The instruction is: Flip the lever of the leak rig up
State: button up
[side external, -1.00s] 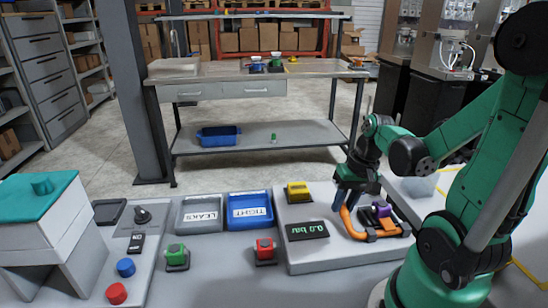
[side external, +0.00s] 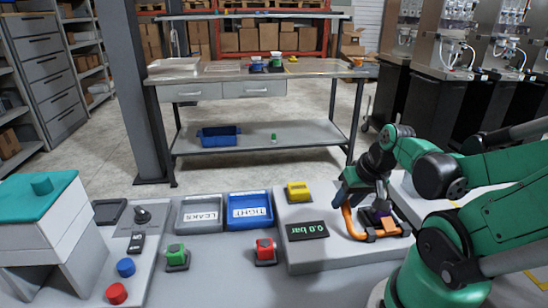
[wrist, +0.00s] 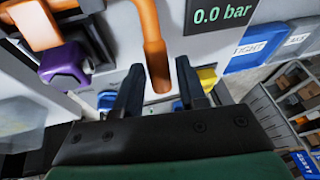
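The leak rig (side external: 300,262) is a grey block with a display reading 0.0 bar (side external: 307,230). Its orange lever (side external: 349,224) is on the right part of the block and also shows in the wrist view (wrist: 155,45), where its rounded end lies between my two fingers. My gripper (wrist: 160,86) is open, with a finger on each side of the lever and gaps visible between. In the side view my gripper (side external: 345,198) is at the lever's upper end. A purple piece (wrist: 66,62) sits beside the lever, partly hidden by my arm in the side view.
A yellow part (side external: 298,192) stands on the rig's back edge. Left of the rig are a blue TIGHT tray (side external: 250,224), a grey LEAKS tray (side external: 190,228), a red part (side external: 265,250) and a green part (side external: 177,257). Bench surface in front is mostly clear.

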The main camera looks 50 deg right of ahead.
jog(key=shift+o, duration=1)
jog(key=shift+v, duration=1.5)
notch_tip(320, 180, up, 9)
jog(key=shift+s, duration=0.4)
jog(key=shift+a+f, duration=0.1)
jog(key=shift+f, duration=0.05)
jog(key=shift+w+d+f+g+y, duration=0.15)
jog(key=shift+w+f+g+y, duration=0.35)
jog(key=shift+f, duration=1.45)
jog(key=shift+w+d+f+g+y, duration=0.15)
jog(key=shift+w+f+g+y, duration=0.25)
jog(key=shift+f, duration=1.55)
jog(key=shift+w+d+f+g+y, duration=0.25)
jog(key=shift+f+g+y, duration=0.35)
jog(key=shift+f, duration=1.4)
